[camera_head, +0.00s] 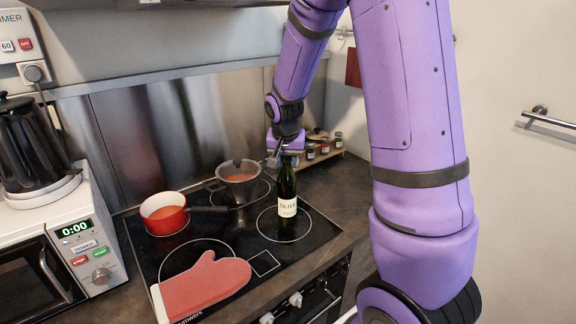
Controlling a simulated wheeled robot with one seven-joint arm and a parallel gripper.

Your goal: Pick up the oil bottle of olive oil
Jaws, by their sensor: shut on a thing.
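The olive oil bottle (287,207) is dark green with a white label that reads roughly "OLIVE". It is upright over the right front ring of the black cooktop (225,268); I cannot tell whether its base touches the surface. My gripper (284,158) is at the top of the bottle, shut on its neck. The fingertips are small in this view and partly merge with the bottle's top.
A red pot (164,214) and a grey pan (238,184) with orange-red contents stand left of the bottle. A red oven mitt (203,284) lies at the cooktop's front. Spice jars (324,146) stand on a wooden rack behind. A microwave (75,245) is at left.

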